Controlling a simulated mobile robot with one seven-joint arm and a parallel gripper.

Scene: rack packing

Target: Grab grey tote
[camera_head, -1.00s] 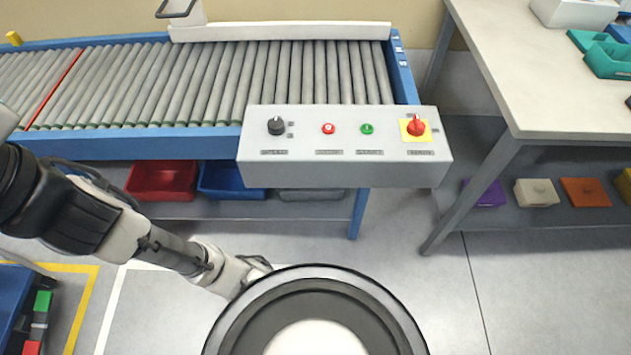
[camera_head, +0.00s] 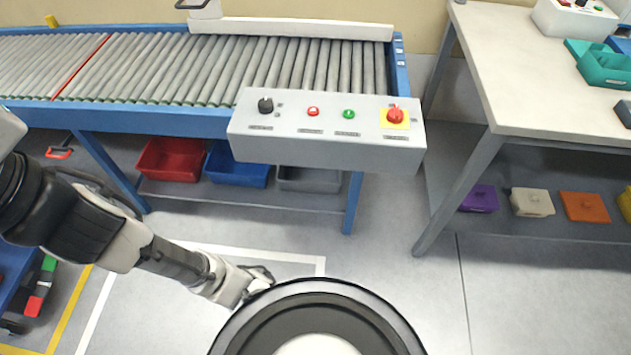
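A grey tote (camera_head: 308,180) sits on the shelf under the roller conveyor, at the right end of a row. A blue tote stands just left of it, and a red tote further left. The control box above hides part of the grey tote's top. My arm reaches in from the left. My gripper (camera_head: 262,280) is low over the floor, well in front of the shelf and apart from the tote. Its fingers are small and partly behind my round body part, so their opening is unclear.
The blue tote (camera_head: 238,166) and red tote (camera_head: 172,158) share the shelf (camera_head: 225,200). A blue conveyor leg (camera_head: 352,203) stands right of the grey tote. The control box (camera_head: 330,140) overhangs it. A workbench (camera_head: 545,80) stands at the right. The floor in front is clear.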

